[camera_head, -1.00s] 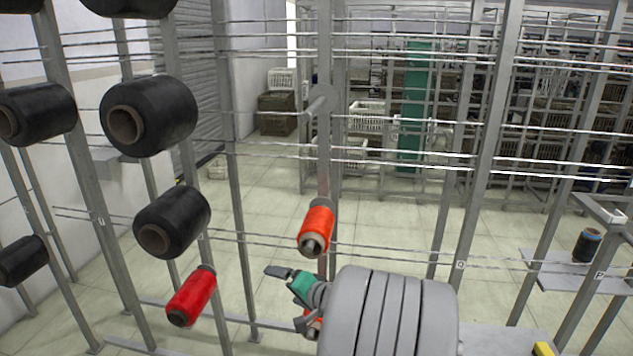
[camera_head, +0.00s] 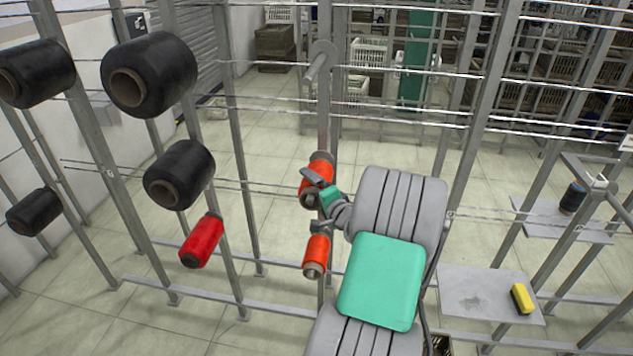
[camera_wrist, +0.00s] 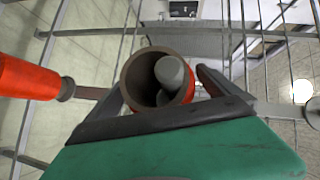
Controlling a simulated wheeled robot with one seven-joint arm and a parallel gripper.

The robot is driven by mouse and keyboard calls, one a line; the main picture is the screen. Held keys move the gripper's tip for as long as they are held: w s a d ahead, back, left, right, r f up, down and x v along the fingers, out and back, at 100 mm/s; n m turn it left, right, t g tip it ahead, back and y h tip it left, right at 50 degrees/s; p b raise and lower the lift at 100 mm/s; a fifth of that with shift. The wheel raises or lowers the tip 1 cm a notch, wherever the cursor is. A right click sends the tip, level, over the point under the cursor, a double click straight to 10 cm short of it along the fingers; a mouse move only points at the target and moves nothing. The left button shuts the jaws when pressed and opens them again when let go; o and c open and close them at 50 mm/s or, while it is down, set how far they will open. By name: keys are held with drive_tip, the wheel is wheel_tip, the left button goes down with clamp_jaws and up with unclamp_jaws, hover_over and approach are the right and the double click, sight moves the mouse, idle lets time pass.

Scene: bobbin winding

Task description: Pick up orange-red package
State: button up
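The upper orange-red package (camera_head: 320,165) sits on a peg of the middle post in the head view, partly covered by my gripper (camera_head: 317,186). In the wrist view its hollow tube end (camera_wrist: 131,82) faces me, with the grey peg inside. My gripper's dark fingers (camera_wrist: 162,88) stand apart on either side of the package. A narrow gap seems to show at the right finger; contact on the left is unclear. A second orange-red package (camera_head: 316,254) hangs just below on the same post. It is probably the one at the left of the wrist view (camera_wrist: 28,78).
A red package (camera_head: 202,241) and several large black bobbins (camera_head: 150,72) hang on posts to the left. Grey posts and thin rails surround my arm. A shelf (camera_head: 470,290) with a yellow block (camera_head: 522,298) and a dark spool (camera_head: 572,197) are at the right.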

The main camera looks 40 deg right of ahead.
drive_tip(key=c, duration=1.5)
drive_tip(key=shift+c, duration=0.3)
drive_tip(key=shift+r, duration=0.15)
